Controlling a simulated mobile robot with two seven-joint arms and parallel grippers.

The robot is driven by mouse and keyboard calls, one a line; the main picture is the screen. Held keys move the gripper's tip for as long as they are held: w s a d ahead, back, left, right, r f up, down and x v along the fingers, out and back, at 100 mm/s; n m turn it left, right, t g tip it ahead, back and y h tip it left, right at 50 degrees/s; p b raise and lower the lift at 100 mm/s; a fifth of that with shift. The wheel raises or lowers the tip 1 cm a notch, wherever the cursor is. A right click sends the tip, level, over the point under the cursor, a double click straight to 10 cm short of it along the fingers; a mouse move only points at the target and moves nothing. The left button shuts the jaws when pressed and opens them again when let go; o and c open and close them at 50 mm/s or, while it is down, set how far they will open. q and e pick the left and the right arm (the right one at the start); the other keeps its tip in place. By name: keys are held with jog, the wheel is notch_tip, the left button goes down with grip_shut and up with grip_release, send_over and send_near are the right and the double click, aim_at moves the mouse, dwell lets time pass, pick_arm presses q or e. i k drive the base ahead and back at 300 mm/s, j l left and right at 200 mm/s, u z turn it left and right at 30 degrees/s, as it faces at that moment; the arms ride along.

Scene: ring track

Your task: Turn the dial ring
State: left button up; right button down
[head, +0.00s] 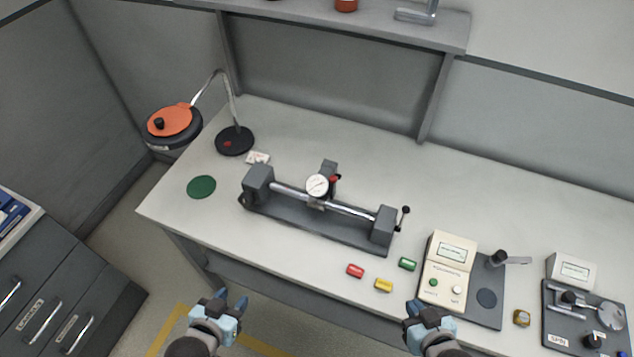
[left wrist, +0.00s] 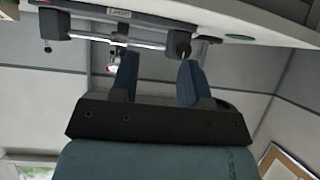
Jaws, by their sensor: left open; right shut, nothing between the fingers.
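The round white dial gauge (head: 317,185) with a dark needle sits on the metal rod of a grey bench fixture (head: 340,230) in the head view. Its rim is the dial ring; the markings are too small to read. A small red part (head: 335,179) shows beside it. My left gripper (head: 230,299) is open and empty, in front of the bench edge, well short of the gauge. In the left wrist view its two blue fingers (left wrist: 157,75) stand apart, with the fixture (left wrist: 115,25) beyond. My right gripper (head: 425,307) is shut and empty, near the bench's front edge.
Red (head: 355,271), yellow (head: 383,285) and green (head: 407,264) pieces lie in front of the fixture. A beige meter box (head: 449,270) stands to their right. A green disc (head: 201,187) and an orange-topped lamp (head: 172,122) are at the left.

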aim_at(321, 189)
jog(key=k+z, duration=0.1)
jog(key=z, duration=0.25)
jog(key=k+j+z, duration=0.1)
jog(key=z, duration=0.25)
jog(key=k+z, duration=0.15)
jog(key=z, duration=0.2)
